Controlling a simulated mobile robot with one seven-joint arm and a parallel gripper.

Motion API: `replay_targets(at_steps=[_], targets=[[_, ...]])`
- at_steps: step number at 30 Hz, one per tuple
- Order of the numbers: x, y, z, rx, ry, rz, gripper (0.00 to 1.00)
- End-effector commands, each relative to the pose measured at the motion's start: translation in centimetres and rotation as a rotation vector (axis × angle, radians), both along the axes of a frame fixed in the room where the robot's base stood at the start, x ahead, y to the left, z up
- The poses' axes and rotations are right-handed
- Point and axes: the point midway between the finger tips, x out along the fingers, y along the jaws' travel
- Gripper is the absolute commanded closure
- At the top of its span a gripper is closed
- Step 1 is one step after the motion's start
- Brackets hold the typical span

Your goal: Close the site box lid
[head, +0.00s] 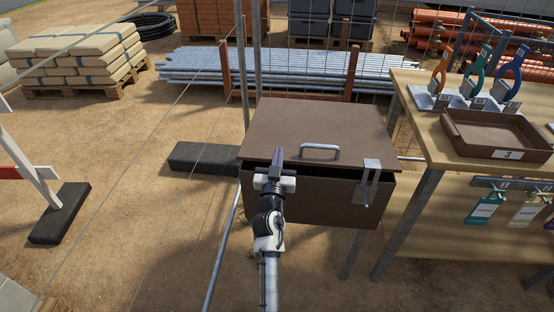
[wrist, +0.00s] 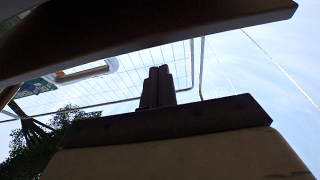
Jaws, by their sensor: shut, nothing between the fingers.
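The site box (head: 330,203) is a brown box in the middle of the head view. Its brown lid (head: 345,122) lies nearly flat over it, with a narrow dark gap under the front edge, so it looks slightly raised. A metal handle (head: 320,149) and a hanging metal hasp (head: 371,175) are at the lid's front. My gripper (head: 278,157) is at the lid's front edge, left of the handle; whether it touches is unclear. In the wrist view, my gripper's fingers (wrist: 157,86) are together and empty. A dark brown panel (wrist: 150,32), apparently the lid, crosses above them.
A wooden workbench (head: 420,115) stands close on the right, with a brown tray (head: 497,134) and several coloured tools. Hanging tags (head: 485,208) are below it. A wire fence, metal pipes (head: 290,68) and sacks (head: 75,52) are behind.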

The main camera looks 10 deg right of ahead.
Motion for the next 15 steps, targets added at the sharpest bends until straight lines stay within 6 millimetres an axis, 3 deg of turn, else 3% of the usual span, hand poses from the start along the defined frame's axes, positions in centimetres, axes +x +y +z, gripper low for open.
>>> replay_targets(at_steps=[1, 4, 15], targets=[[-0.1, 0.0, -1.2, -0.001, 0.0, 0.0, 1.0], [-0.2, 0.1, -1.9, -0.001, -0.002, 0.0, 1.0], [-0.2, 0.1, -2.2, -0.001, -0.002, 0.001, 1.0]])
